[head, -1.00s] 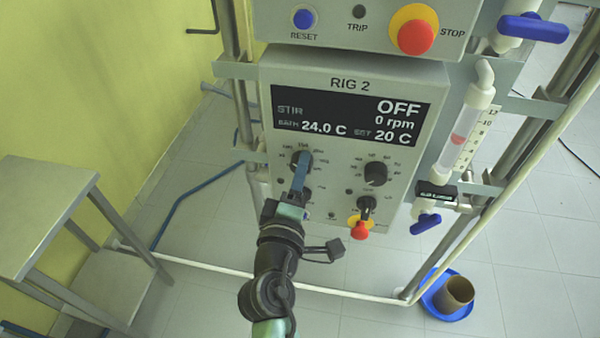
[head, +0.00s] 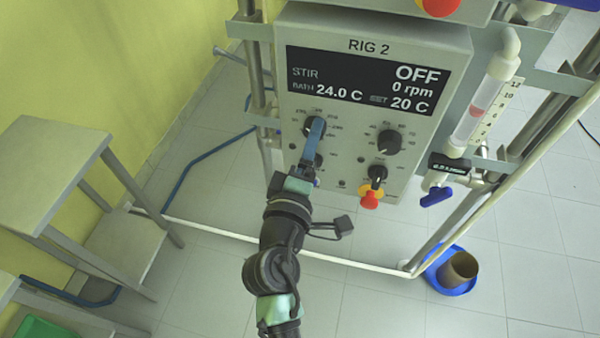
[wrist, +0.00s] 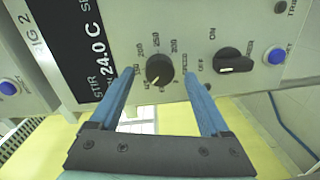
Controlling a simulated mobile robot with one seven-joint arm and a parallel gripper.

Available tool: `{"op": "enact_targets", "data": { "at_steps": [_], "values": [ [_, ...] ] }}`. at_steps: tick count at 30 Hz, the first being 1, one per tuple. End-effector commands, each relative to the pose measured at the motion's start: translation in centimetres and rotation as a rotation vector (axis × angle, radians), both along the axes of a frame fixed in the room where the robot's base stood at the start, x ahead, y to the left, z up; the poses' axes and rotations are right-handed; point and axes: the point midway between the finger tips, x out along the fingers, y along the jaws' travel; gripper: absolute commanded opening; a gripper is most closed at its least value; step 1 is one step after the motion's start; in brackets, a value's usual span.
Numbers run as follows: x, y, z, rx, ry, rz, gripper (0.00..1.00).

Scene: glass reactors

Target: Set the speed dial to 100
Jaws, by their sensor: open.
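The speed dial (wrist: 159,70) is a round black knob on the grey RIG 2 panel, ringed by numbers, with SPEED printed beside it. Its light mark points low in the wrist view; I cannot read the exact setting. In the head view it is the upper left knob (head: 309,127), partly hidden by my blue fingers. My gripper (wrist: 159,74) is open, its fingertips on either side of the dial in the wrist view. I cannot tell whether they touch it. The display (head: 362,80) reads STIR OFF, 0 rpm, bath 24.0 C, set 20 C.
The ON/OFF knob (wrist: 235,61) is close beside the right finger. A blue button (wrist: 275,55) is farther right. Two more knobs, upper (head: 388,142) and lower (head: 377,174), sit right of my gripper, above a red-and-yellow button (head: 369,197). A grey bench (head: 50,165) stands left.

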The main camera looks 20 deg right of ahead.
Motion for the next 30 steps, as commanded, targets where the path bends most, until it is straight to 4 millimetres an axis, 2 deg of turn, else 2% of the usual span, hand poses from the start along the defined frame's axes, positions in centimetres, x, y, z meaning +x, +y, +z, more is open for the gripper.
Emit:
{"op": "enact_targets", "data": {
  "at_steps": [9,15,20,30],
  "values": [
    [-5.8,4.0,0.0,0.001,0.002,0.004,0.80],
    [-8.3,5.6,0.3,0.002,0.001,0.001,0.80],
    [-9.1,6.1,0.5,0.001,-0.001,0.000,0.80],
    [-9.1,6.1,0.5,0.001,0.000,-0.001,0.80]
  ]
}}
